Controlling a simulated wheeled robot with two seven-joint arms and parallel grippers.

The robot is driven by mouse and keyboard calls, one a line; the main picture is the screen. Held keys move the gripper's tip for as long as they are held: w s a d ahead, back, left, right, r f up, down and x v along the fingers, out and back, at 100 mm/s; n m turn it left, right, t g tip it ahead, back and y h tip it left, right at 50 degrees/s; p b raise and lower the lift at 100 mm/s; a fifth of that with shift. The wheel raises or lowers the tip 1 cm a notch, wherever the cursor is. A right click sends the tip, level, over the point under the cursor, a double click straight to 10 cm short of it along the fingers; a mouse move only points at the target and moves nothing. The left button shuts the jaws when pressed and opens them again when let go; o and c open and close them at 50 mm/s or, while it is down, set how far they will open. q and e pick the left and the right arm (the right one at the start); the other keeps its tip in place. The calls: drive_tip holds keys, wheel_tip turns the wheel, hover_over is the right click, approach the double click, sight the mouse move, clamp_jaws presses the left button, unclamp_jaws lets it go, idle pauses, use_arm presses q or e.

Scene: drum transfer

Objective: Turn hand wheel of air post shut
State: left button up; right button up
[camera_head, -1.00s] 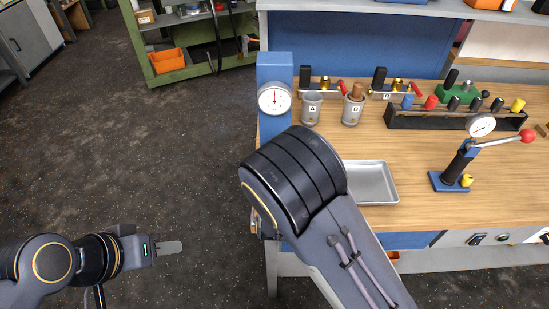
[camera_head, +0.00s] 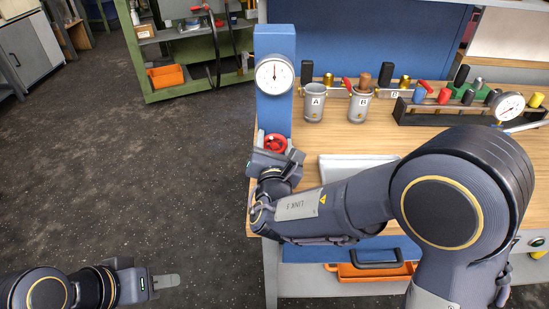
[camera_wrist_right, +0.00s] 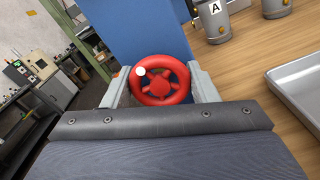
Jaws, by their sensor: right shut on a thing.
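The air post (camera_head: 275,100) is a blue column with a round white gauge (camera_head: 275,74) near its top, at the bench's left end. Its red hand wheel (camera_head: 275,144) is on the front, low on the column. My right gripper (camera_head: 275,154) is at the wheel. In the right wrist view the red wheel (camera_wrist_right: 160,80) sits between the two grey fingers (camera_wrist_right: 160,88), one at each side of its rim, with a white dot at its upper left. My left gripper (camera_head: 165,282) is over the floor at lower left, away from the post; its finger gap is not clear.
Cups A (camera_head: 315,103) and B (camera_head: 359,104) stand right of the post. A metal tray (camera_head: 350,165) lies partly behind my right arm. A rack (camera_head: 440,115) of coloured plugs stands further right. Floor left of the bench is clear.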

drive_tip(key=m+b, duration=0.1)
drive_tip(key=b, duration=0.1)
drive_tip(key=m+b, duration=0.1)
drive_tip(key=shift+f+m+b, duration=0.3)
drive_tip(key=shift+b, duration=0.05)
drive_tip(key=shift+r+m+b, duration=0.15)
drive_tip(key=shift+m+b, duration=0.25)
drive_tip(key=shift+b, duration=0.2)
drive_tip(key=o, duration=1)
drive_tip(key=shift+r, duration=0.1)
drive_tip(key=s, duration=0.8)
drive_tip(key=shift+w, duration=0.1)
